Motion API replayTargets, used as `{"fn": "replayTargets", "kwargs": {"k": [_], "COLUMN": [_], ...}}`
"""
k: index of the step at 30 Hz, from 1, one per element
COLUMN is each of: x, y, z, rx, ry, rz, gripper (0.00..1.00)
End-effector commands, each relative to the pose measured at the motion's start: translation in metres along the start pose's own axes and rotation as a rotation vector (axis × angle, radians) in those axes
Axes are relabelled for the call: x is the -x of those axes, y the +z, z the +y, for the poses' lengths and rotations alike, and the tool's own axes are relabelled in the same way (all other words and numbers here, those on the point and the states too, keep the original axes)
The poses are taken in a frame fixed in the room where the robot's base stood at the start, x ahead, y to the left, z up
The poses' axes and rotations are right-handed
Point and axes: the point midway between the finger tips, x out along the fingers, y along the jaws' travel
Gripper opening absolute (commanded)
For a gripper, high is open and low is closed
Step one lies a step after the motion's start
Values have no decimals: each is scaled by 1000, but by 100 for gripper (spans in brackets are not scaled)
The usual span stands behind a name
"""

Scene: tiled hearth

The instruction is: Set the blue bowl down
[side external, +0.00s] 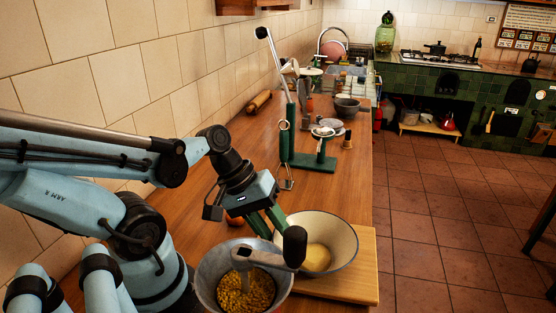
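A wide bowl (335,235), cream inside with a thin dark blue rim, is at the front right of the wooden counter, over a cutting board. No plainly blue bowl shows. A rounded yellow thing (317,258) lies in it. My gripper (270,228) reaches down at the bowl's left rim, with green fingers. The fingertips are partly hidden by the rim and the crank in front, so I cannot tell whether they grip the rim. I also cannot tell whether the bowl rests on the board or is held just above it.
A metal hopper (211,273) of yellow grains stands left of the bowl, its dark crank handle (295,246) overlapping the bowl. The cutting board (362,268) reaches the counter's right edge. A green balance stand (312,164) stands behind. Some counter (349,187) is clear beyond the bowl.

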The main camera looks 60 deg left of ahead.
Motion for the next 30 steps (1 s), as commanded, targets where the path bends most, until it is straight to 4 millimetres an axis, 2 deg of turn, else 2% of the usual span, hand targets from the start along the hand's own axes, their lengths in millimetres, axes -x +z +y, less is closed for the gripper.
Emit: {"fn": "replayTargets", "kwargs": {"k": [21,26,30], "x": [71,78,70], "y": [0,-1,-8], "z": [0,0,2], "rx": [3,-6,-119], "ry": [0,-4,-54], "rz": [0,0,36], "gripper": [34,34,34]}}
